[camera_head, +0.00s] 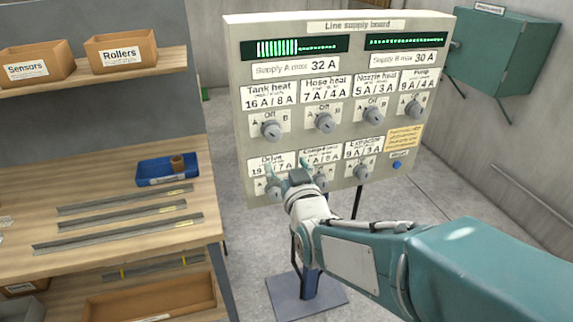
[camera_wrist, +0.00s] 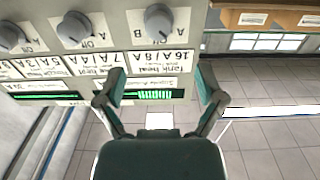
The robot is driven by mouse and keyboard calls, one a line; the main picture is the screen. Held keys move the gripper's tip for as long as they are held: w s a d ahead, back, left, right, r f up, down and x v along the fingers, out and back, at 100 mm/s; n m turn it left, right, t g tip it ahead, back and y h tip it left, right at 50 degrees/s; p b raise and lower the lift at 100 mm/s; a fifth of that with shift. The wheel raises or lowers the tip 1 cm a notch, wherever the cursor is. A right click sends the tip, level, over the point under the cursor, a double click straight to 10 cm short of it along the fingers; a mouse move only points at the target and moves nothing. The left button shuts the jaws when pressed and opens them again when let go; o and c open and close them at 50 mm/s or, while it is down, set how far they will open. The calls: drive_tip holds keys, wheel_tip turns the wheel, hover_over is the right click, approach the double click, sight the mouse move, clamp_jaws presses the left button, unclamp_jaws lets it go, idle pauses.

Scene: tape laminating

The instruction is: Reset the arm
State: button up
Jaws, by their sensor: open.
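My gripper (camera_head: 289,170) is in front of the lower row of the line supply board (camera_head: 408,133), near the Drive knob (camera_head: 274,187) and the knob to its right, whose label is partly hidden. In the wrist view my gripper (camera_wrist: 155,85) is open, with nothing between its fingers. That view shows the board upside down, with the Tank heat knob (camera_wrist: 158,22) and Hose heat knob (camera_wrist: 74,28) beyond the fingers. Whether a finger touches the board cannot be told. My arm reaches in from the lower right of the head view.
A wooden workbench (camera_head: 115,215) on the left holds metal strips and a blue tray (camera_head: 167,170). Bins labelled Sensors (camera_head: 35,64) and Rollers (camera_head: 120,50) stand on a shelf above. A green wall cabinet (camera_head: 500,45) is at the upper right. Floor is clear right of the board.

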drive_tip(key=s+d+f+m+g+h, duration=0.1)
drive_tip(key=s+d+f+g+h, duration=0.1)
drive_tip(key=s+d+g, duration=0.4)
drive_tip(key=s+d+f+m+g+h, duration=0.2)
drive_tip(key=s+d+g, duration=0.4)
drive_tip(key=s, duration=1)
drive_tip(key=shift+s+d+f+h, duration=0.35)
drive_tip(key=shift+d+f+h, duration=0.05)
drive_tip(key=shift+d, duration=0.7)
